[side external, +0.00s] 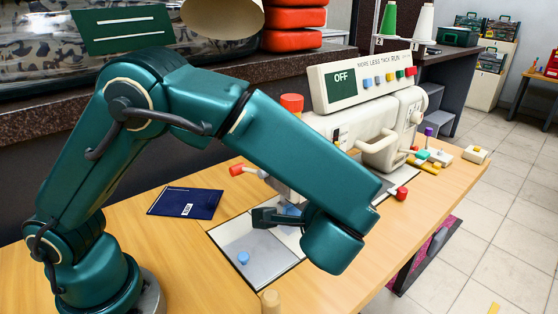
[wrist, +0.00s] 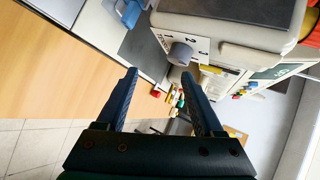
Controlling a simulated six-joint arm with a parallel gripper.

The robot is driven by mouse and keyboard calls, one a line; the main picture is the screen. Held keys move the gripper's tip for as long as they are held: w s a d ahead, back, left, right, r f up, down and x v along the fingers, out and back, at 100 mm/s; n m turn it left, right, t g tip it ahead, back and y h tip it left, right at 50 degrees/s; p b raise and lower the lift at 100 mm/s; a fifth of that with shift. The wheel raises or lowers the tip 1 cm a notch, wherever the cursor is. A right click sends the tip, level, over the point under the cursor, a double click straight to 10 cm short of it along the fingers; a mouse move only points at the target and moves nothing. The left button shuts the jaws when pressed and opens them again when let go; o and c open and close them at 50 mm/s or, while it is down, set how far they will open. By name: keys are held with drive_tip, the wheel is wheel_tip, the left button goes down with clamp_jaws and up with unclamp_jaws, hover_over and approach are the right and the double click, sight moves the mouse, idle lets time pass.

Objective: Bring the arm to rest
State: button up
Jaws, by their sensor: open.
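My gripper (side external: 262,217) hangs low over the pale inset panel in the wooden table, in front of the cream machine, in the side external view. In the wrist view my gripper (wrist: 160,76) shows two dark fingers spread apart with nothing between them. The cream machine (side external: 335,128) has a sign reading OFF and a row of coloured buttons. It also fills the upper right of the wrist view (wrist: 205,30), with a grey knob and numbers on its face. My arm is bent, reaching right and down.
A dark blue packet (side external: 187,203) lies left of the panel. A blue knob (side external: 243,258) stands on the panel. Red-capped parts (side external: 401,193) and small coloured items (side external: 437,155) lie right. A bagged camouflage comforter (side external: 40,55) sits on the back ledge. The front right table (side external: 440,215) is clear.

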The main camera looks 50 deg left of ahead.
drive_tip(key=s+a+r+n+h, duration=0.2)
drive_tip(key=s+r+n+h, duration=0.3)
drive_tip(key=s+r+h, duration=0.6)
drive_tip(key=s+a+f+n+g+y, duration=0.3)
drive_tip(key=s+a+f+n, duration=0.2)
drive_tip(key=s+f, duration=0.1)
drive_tip(key=shift+s+a+f+g, duration=0.15)
drive_tip(key=shift+s+g, duration=0.25)
drive_tip(key=shift+s, duration=0.45)
idle(1.3)
